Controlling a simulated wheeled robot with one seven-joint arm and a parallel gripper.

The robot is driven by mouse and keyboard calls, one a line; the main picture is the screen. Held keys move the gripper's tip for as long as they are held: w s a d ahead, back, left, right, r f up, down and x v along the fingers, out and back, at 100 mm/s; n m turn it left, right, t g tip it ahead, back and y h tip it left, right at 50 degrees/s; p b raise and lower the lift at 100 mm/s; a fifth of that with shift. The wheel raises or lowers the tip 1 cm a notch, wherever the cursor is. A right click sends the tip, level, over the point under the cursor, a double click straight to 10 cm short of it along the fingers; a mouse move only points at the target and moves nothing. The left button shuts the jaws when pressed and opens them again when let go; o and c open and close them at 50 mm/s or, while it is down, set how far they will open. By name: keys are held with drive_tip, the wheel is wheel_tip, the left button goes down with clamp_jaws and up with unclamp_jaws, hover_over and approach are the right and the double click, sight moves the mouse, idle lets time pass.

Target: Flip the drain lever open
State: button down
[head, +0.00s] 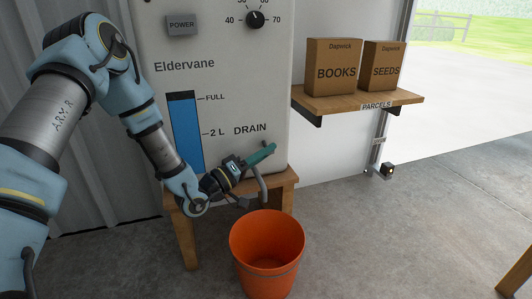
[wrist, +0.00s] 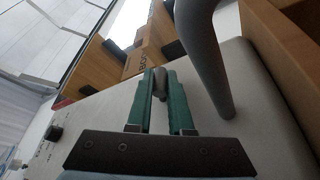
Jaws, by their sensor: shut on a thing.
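The white Eldervane tank (head: 215,45) stands on a wooden stand, with a blue level gauge (head: 187,135) filled nearly to FULL. My gripper (head: 266,150) is beside the DRAIN label, its green fingers pointing right and slightly up. In the wrist view, my gripper (wrist: 160,76) is shut on a small grey drain lever (wrist: 160,88) between its two fingers. The lever is hidden behind the fingers in the head view. The grey drain spout (head: 262,187) curves down close by; it also shows in the wrist view (wrist: 205,60), right of the fingers.
An orange bucket (head: 267,245) stands on the floor below the spout. A wooden shelf (head: 350,100) at the right holds a BOOKS box (head: 333,68) and a SEEDS box (head: 384,66). The concrete floor right of the bucket is clear.

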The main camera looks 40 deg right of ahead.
drive_tip(key=shift+r, duration=0.15)
drive_tip(key=r+n+p, duration=0.1)
drive_tip(key=n+p, duration=0.1)
drive_tip(key=p, duration=0.2)
drive_tip(key=shift+a+r+t+y+p, duration=0.1)
drive_tip(key=shift+r+t+y+p, duration=0.05)
drive_tip(key=shift+t+y+p, duration=0.2)
drive_tip(key=n+p, duration=0.1)
drive_tip(key=p, duration=0.1)
drive_tip(key=r+n+y+p, duration=0.1)
drive_tip(key=n+p, duration=0.1)
drive_tip(key=shift+s+t, duration=0.1)
drive_tip(key=shift+t, duration=0.25)
drive_tip(key=n+p, duration=0.1)
drive_tip(key=p, duration=0.1)
drive_tip(key=r+n+y+p, duration=0.1)
drive_tip(key=n+p, duration=0.1)
drive_tip(key=shift+p, duration=0.4)
drive_tip(key=shift+w+r+n+y+p, duration=0.15)
drive_tip(key=shift+n+y+p, duration=0.3)
drive_tip(key=shift+n+p, duration=0.65)
drive_tip(key=c, duration=0.8)
unclamp_jaws()
drive_tip(key=shift+c, duration=0.2)
